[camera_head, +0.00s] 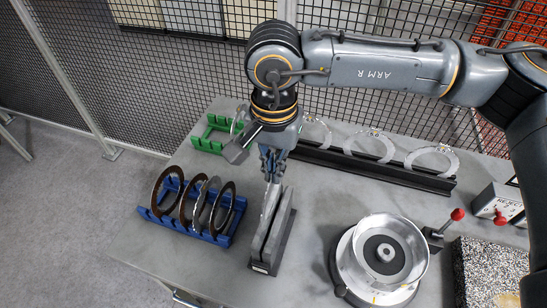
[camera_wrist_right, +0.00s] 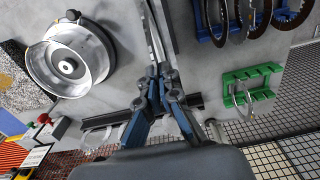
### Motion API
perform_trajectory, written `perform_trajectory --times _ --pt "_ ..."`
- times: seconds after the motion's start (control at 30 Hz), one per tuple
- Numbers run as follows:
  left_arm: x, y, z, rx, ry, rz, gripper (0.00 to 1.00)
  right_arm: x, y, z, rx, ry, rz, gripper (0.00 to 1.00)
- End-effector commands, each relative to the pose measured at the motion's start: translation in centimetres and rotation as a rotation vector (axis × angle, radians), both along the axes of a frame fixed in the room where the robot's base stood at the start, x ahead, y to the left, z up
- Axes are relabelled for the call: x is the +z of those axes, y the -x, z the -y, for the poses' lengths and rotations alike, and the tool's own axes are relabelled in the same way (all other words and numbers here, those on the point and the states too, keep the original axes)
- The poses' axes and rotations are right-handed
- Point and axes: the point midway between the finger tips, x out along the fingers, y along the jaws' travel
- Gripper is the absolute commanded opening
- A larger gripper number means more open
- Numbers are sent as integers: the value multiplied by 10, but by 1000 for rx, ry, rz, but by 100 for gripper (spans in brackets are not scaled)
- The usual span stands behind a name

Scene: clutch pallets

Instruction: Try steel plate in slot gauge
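The slot gauge (camera_head: 284,232), a narrow grey block with two upright walls, stands on the bench below my right gripper. My right gripper (camera_head: 271,178) points down at its far end, and its fingers are close together. A thin grey steel plate (camera_head: 267,212) shows almost edge-on between the fingertips and the gauge. In the right wrist view the fingers (camera_wrist_right: 157,78) close on its edge, in line with the gauge (camera_wrist_right: 163,25). The walls hide how deep the plate sits. My left gripper is in neither view.
A blue rack (camera_head: 188,228) with dark and grey rings stands left of the gauge. A green rack (camera_head: 208,143) holds a ring. A black rail (camera_head: 400,176) with several steel rings lies behind. A round metal housing (camera_head: 345,265) and a red-knobbed lever (camera_head: 456,214) stand right.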

Motion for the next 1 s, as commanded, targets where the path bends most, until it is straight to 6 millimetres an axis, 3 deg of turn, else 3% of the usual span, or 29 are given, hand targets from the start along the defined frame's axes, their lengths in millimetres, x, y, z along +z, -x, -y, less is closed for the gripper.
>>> perform_trajectory --times 0.27,0.6,0.9,1.0 --pt "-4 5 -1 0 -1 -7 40 -15 0 0 -1 1 1 0" --pt "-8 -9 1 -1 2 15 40 -39 0 0 -2 1 0 0" --pt "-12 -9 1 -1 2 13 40 -60 0 0 -2 1 0 0" --pt "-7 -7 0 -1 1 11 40 -48 0 0 -2 -1 1 0"
